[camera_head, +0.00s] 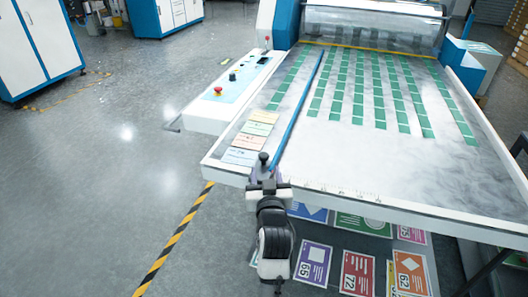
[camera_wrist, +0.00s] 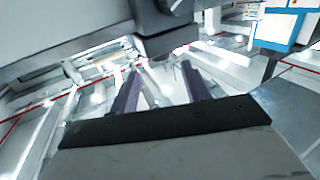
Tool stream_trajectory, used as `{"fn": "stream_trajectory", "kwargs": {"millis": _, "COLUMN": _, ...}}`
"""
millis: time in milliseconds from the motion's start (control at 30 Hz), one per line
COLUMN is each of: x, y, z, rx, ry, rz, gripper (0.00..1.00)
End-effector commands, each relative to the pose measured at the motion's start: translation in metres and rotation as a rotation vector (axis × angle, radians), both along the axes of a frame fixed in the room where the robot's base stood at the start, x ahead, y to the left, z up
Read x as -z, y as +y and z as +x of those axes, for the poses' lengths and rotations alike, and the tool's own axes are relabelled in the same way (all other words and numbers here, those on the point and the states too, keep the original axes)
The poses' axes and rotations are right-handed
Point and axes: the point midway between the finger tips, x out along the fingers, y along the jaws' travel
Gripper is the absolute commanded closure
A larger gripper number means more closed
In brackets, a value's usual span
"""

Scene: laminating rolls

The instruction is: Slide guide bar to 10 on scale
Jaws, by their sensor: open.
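My gripper (camera_head: 264,180) is at the front edge, just below this knob in the head view. In the wrist view my two fingers (camera_wrist: 162,88) stand apart with a gap between them. A dark block (camera_wrist: 165,38), probably the clamp, is just beyond the fingertips; I cannot tell whether they touch it. A scale (camera_head: 340,191) runs along the front edge to the right; its numbers are too small to read.
Colour sample cards (camera_head: 252,138) lie left of the bar. A control panel with a red button (camera_head: 218,91) is on the left side. Printed sheets (camera_head: 313,262) lie below the table's front edge. The table surface right of the bar's near end is clear.

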Motion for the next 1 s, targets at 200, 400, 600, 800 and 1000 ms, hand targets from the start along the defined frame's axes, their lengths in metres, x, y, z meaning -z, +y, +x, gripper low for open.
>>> {"fn": "stream_trajectory", "kwargs": {"millis": 200, "x": -0.004, "y": 0.004, "z": 0.046, "rx": 0.0, "ry": -0.001, "rz": -0.001, "gripper": 0.53}}
{"fn": "stream_trajectory", "kwargs": {"millis": 400, "x": -0.002, "y": 0.006, "z": 0.071, "rx": 0.0, "ry": -0.001, "rz": 0.001, "gripper": 0.53}}
{"fn": "stream_trajectory", "kwargs": {"millis": 600, "x": 0.0, "y": 0.006, "z": 0.078, "rx": 0.0, "ry": -0.002, "rz": 0.001, "gripper": 0.53}}
{"fn": "stream_trajectory", "kwargs": {"millis": 800, "x": 0.0, "y": 0.006, "z": 0.078, "rx": 0.0, "ry": -0.002, "rz": 0.001, "gripper": 0.53}}
{"fn": "stream_trajectory", "kwargs": {"millis": 1000, "x": 0.0, "y": 0.006, "z": 0.078, "rx": 0.0, "ry": -0.002, "rz": 0.001, "gripper": 0.78}}
